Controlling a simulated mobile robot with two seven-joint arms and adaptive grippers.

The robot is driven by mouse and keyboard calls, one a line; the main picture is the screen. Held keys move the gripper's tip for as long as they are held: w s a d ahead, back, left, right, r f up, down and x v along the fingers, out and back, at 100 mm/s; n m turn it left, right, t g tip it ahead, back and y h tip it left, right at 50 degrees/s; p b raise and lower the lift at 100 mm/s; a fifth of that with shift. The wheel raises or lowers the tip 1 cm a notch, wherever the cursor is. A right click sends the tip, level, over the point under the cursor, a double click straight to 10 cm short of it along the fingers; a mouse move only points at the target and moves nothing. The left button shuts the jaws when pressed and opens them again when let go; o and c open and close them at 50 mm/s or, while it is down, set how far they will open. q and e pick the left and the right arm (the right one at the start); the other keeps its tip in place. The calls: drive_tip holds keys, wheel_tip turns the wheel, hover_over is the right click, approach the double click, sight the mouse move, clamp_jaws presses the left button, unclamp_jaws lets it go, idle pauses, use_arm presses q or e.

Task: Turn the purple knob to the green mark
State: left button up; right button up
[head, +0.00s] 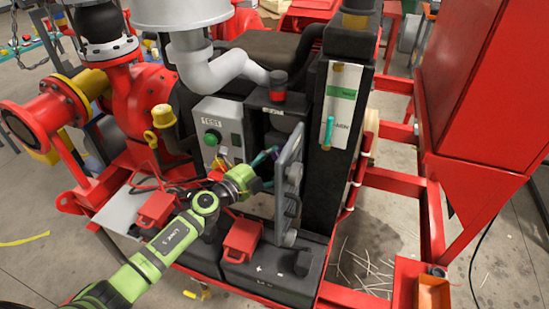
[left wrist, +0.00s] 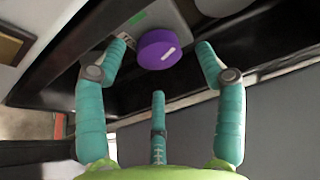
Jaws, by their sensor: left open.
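The purple knob (left wrist: 160,49) shows in the left wrist view, on a grey plate (left wrist: 178,18). Its white pointer line lies toward its lower right side. The green mark (left wrist: 138,18) is on the plate, up and left of the knob, so the line is not pointing at it. My left gripper (left wrist: 160,62) is open, with one teal finger on each side of the knob and a third below; no finger visibly touches it. In the head view my left gripper (head: 265,160) is between the grey control box and an upright grey panel, and the knob is largely hidden there.
The upright grey panel (head: 288,180) with round fittings stands close to the right of my gripper. A grey control box (head: 218,132) with a green button is to the left.

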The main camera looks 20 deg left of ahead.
use_arm(q)
drive_tip(key=shift+x, duration=0.95)
drive_tip(key=c, duration=1.1)
